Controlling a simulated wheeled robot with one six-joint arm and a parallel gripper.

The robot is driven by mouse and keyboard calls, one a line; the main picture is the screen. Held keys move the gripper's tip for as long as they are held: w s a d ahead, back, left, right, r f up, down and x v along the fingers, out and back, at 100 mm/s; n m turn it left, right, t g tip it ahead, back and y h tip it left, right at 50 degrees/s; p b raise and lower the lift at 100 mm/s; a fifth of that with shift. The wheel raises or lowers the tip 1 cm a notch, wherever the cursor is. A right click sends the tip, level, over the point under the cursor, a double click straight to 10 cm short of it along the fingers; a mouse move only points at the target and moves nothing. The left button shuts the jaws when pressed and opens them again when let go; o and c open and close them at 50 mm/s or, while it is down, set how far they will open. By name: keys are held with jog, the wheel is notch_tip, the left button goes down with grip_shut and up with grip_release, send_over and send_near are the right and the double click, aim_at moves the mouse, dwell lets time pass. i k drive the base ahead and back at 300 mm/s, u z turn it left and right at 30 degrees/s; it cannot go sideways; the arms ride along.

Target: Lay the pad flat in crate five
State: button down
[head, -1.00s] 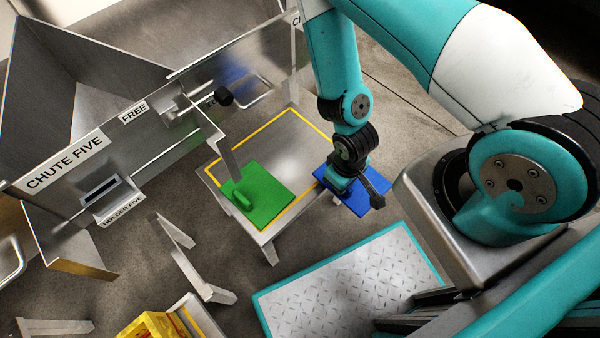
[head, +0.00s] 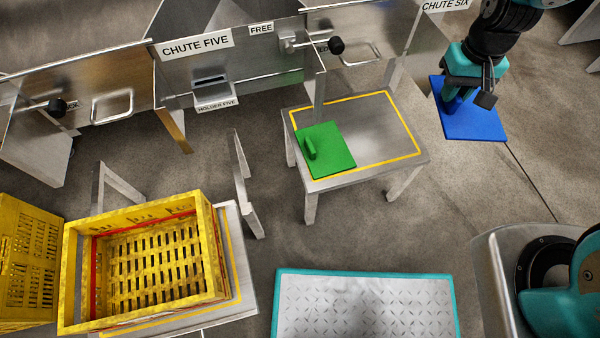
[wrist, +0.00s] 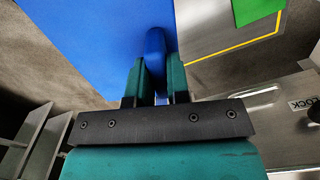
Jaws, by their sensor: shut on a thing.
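My gripper (head: 462,94) is shut on the raised handle of a blue pad (head: 475,122) and holds it off the floor at the upper right of the head view. In the wrist view the blue handle (wrist: 155,45) stands between the two teal fingers, and the flat blue plate spreads beyond them. A yellow slatted crate (head: 220,262), open at the top, stands on a low stand at the lower left, well away from my gripper. Its inside looks empty, with a red line around it. No number is readable on it.
A green pad (head: 338,158) with a handle lies on a metal table (head: 385,135) bordered in yellow. Chute five (head: 225,70), marked FREE, stands behind. Another yellow crate (head: 25,255) is at the left edge. A teal-edged tread plate (head: 365,305) lies in front.

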aim_at(160, 268)
jog(key=k, duration=0.15)
jog(key=u, duration=4.45)
jog(key=k, duration=1.45)
jog(key=z, duration=1.2)
jog(key=i, duration=0.5)
